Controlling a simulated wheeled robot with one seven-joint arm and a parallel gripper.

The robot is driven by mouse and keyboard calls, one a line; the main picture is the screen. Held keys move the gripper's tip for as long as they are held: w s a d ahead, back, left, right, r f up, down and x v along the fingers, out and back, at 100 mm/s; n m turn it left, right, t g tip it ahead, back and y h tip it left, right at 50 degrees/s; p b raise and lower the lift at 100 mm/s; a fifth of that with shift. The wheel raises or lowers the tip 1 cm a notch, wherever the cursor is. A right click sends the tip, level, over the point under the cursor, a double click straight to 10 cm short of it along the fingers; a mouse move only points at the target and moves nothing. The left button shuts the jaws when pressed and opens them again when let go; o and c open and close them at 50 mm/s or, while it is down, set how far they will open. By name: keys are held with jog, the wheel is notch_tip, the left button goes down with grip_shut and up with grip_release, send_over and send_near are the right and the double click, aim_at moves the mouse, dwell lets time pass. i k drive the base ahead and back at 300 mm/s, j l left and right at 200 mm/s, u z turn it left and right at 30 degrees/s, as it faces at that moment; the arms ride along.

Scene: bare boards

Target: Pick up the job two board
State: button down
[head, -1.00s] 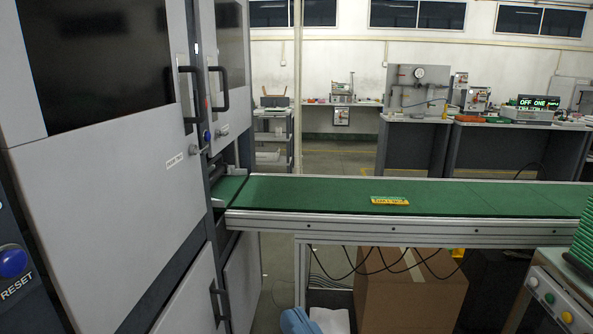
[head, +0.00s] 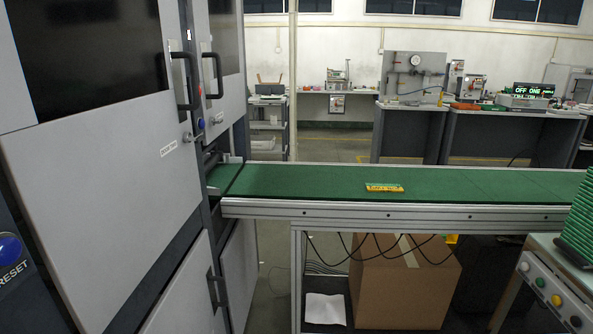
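A small board (head: 384,187), with a yellow front edge and a green strip along its back, lies flat on the green conveyor belt (head: 290,182), right of the belt's middle. Its markings are too small to read, so I cannot tell whether it is the job two board. My gripper is not in view.
A tall grey machine (head: 105,150) with black handles stands at the left, at the belt's end. A stack of green boards (head: 578,225) stands at the right edge beside a button panel (head: 548,292). A cardboard box (head: 405,285) sits under the conveyor. Workbenches (head: 480,135) stand behind.

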aim_at(382, 187)
jog(key=z, duration=1.45)
jog(key=u, duration=1.3)
jog(key=i+l+u, duration=0.25)
jog(key=i, duration=0.4)
jog(key=i+l+u, duration=0.15)
jog(key=i+u, duration=0.15)
jog(key=i, duration=0.35)
jog(key=i+l+u, duration=0.25)
jog(key=i+l, duration=0.15)
jog(key=i, duration=0.2)
jog(key=i+l+u, duration=0.25)
jog(key=i+l, duration=0.3)
